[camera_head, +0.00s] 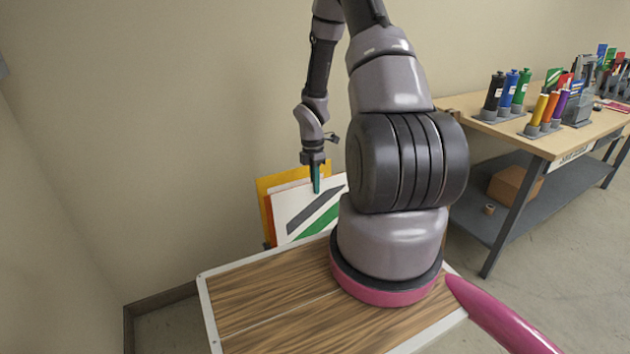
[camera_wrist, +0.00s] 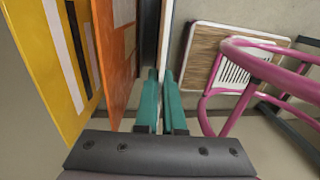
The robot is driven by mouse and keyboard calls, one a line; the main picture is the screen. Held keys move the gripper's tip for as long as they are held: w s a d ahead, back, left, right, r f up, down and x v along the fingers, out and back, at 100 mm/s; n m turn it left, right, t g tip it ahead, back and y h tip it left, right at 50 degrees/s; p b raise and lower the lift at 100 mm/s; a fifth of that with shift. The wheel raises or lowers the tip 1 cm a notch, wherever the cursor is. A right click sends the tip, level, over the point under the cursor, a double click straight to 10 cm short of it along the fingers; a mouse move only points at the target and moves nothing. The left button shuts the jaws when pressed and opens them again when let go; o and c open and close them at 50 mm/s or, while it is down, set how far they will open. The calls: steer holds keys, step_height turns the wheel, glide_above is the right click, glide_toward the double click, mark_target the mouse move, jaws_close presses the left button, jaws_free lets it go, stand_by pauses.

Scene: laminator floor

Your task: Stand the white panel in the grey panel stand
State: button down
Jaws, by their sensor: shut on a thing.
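The white panel (camera_head: 303,212), with a dark grey and a green diagonal stripe, stands near upright in front of an orange panel and a yellow panel. My gripper (camera_head: 316,188) points down at its top edge, teal fingers on either side. In the wrist view my gripper (camera_wrist: 160,76) is closed on the panel's thin white edge (camera_wrist: 166,38). A dark strip beside that edge may be part of the grey panel stand. The stand is mostly hidden, and I cannot tell whether the panel's lower edge sits in a slot.
The yellow panel (camera_wrist: 48,62) and orange panel (camera_wrist: 113,50) stand close left of my fingers. A wall is behind the panels. A workbench (camera_head: 556,143) at right holds several coloured bottles, with a brown box (camera_head: 515,186) on its lower shelf. Open floor lies at the right.

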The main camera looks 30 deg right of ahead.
mark_target(316, 210)
steer(key=shift+s+f, duration=0.2)
steer(key=shift+f, duration=1.5)
steer(key=shift+s+f, duration=0.15)
steer(key=shift+f, duration=1.5)
steer(key=c, duration=0.9)
jaws_free()
steer(key=shift+c, duration=0.2)
